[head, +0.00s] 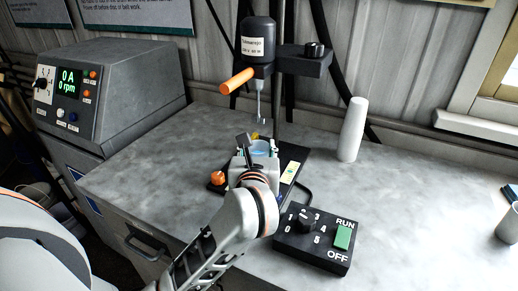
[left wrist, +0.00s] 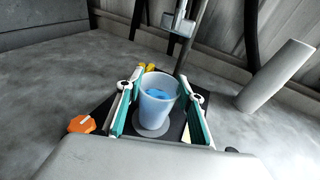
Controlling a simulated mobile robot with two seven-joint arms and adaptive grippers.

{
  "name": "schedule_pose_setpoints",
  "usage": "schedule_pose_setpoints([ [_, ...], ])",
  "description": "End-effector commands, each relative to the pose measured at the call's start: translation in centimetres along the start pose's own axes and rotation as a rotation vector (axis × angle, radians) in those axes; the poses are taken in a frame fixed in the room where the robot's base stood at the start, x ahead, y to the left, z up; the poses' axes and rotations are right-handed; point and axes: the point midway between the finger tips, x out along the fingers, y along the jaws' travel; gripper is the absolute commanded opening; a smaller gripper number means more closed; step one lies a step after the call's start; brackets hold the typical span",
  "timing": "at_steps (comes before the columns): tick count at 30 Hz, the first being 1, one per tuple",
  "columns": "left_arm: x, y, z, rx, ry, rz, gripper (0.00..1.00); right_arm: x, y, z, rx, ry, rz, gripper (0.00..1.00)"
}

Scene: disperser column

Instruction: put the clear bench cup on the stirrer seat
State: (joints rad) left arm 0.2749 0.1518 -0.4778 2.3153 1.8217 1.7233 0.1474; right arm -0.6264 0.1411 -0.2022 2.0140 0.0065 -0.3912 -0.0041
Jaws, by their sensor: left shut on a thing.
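The clear bench cup (left wrist: 158,108) has a blue tint or content inside. In the left wrist view it is upright between the green-lined fingers of my left gripper (left wrist: 161,92), which is shut on it. In the head view the cup (head: 262,148) shows only at its rim, behind my wrist. The round grey stirrer seat (left wrist: 152,132) is on a black base plate (left wrist: 90,115), under and around the cup's bottom. I cannot tell whether the cup touches the seat. My right gripper is not in view.
The black stirrer motor (head: 258,40) and its shaft (head: 261,105) hang above the cup on a stand. An orange knob (head: 217,178) is on the base. The right bench is mostly clear.

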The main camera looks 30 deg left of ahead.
Motion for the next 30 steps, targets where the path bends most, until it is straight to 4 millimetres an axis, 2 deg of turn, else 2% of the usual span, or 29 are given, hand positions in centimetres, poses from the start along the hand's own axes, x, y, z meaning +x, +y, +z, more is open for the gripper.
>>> schedule_pose_setpoints([
  [6, 0.0, 0.0, 0.1, -0.001, -0.003, 0.0, 0.11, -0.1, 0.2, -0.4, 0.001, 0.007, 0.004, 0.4],
  [11, 0.1, 0.0, -0.4, -0.001, -0.001, 0.0, 0.11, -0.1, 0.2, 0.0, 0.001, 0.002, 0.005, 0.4],
  [12, 0.0, 0.0, -0.3, -0.001, -0.001, 0.0, 0.45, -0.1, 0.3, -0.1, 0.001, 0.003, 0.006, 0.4],
  [13, 0.0, 0.0, -0.3, -0.001, -0.001, 0.0, 0.53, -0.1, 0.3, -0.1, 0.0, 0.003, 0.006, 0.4],
  [26, -0.1, 0.0, 0.3, -0.002, -0.004, 0.0, 0.54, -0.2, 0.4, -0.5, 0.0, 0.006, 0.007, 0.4],
  [30, -1.9, -0.1, 0.1, -0.004, 0.0, -0.004, 0.54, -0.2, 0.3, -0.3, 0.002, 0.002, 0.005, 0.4],
])
